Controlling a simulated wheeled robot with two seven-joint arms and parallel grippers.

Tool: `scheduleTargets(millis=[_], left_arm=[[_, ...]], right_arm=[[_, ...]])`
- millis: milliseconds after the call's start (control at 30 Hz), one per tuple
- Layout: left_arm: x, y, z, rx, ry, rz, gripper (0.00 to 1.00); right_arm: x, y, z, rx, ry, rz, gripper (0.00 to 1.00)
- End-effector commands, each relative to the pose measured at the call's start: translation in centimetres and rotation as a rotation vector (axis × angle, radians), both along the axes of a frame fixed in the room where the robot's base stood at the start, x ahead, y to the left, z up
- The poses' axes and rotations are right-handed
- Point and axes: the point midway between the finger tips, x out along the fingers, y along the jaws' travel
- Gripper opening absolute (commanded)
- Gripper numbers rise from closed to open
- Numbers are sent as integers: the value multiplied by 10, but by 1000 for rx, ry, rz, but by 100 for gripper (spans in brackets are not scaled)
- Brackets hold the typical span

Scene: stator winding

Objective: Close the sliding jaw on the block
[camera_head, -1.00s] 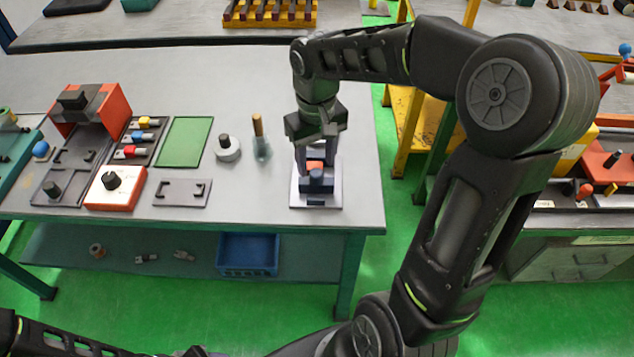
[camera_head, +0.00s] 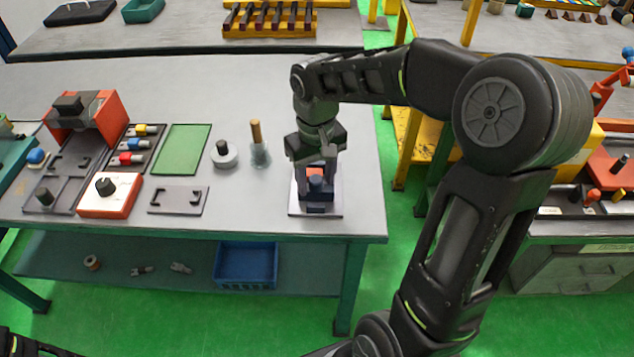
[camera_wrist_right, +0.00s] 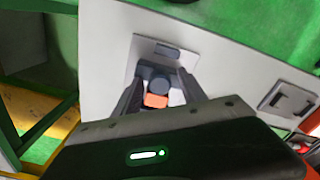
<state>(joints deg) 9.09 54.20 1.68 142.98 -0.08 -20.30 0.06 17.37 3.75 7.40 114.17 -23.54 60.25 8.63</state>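A small vise with a dark blue jaw (camera_head: 317,186) stands on a pale base plate (camera_head: 331,212) at the right end of the bench. An orange block (camera_wrist_right: 156,101) sits against the dark jaw (camera_wrist_right: 157,84); a little orange also shows in the head view. My right gripper (camera_head: 316,181) points down over the vise. In the right wrist view its two fingers (camera_wrist_right: 160,88) are apart, one on each side of the jaw and block. Whether they touch the jaw is unclear. My left gripper is out of view.
The bench's front edge is close to the vise. A blue bin (camera_head: 246,264) sits on the lower shelf.

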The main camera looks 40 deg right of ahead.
Motion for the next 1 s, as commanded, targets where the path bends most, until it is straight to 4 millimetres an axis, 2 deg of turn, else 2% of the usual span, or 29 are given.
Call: scheduleTargets(millis=[33, 767, 800, 1000], left_arm=[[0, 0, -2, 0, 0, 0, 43], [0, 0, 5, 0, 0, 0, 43], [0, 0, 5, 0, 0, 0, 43], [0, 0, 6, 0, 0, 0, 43]], right_arm=[[-5, 2, -8, 7, 18, -1, 26], [17, -15, -9, 7, 17, -3, 26], [16, -15, -9, 7, 17, -3, 49], [16, -15, -8, 7, 17, -3, 49]])
